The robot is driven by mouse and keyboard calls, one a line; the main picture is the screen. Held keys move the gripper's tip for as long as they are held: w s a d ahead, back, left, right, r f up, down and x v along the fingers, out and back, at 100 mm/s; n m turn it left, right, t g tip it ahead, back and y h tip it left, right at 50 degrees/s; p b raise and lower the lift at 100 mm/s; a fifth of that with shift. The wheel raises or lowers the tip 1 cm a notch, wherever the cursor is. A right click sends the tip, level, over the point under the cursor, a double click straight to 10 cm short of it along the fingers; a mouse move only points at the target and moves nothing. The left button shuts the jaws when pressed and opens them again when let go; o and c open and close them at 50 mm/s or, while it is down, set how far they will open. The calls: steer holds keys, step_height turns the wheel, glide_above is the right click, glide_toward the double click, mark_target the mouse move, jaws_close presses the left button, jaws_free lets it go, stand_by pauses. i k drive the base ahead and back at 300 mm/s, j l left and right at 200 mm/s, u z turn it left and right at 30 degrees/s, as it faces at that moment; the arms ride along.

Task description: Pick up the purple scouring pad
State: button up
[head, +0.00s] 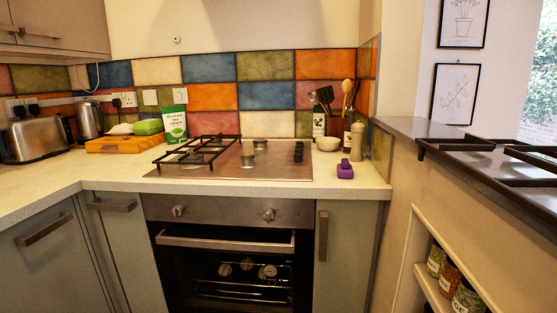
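A small purple object (345,170), which looks like the purple scouring pad, sits on the pale worktop (370,184) near its front right corner. It is to the right of the hob (240,168) and in front of a pepper mill (357,142). Nothing covers it from this side. It is small in the picture, so its exact shape is hard to tell. My gripper is not in view.
A white bowl (327,144) and a utensil pot (336,126) stand behind the purple object. A dark ledge with black metal racks (490,147) juts in at the right. An oven (235,265) is below the hob. A toaster (35,139) stands far left.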

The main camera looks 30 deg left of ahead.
mark_target(343, 169)
steer(key=i+j, duration=0.25)
steer(key=i, duration=0.15)
steer(key=i+j+u, duration=0.1)
steer(key=i+j, duration=0.4)
steer(key=i, duration=0.25)
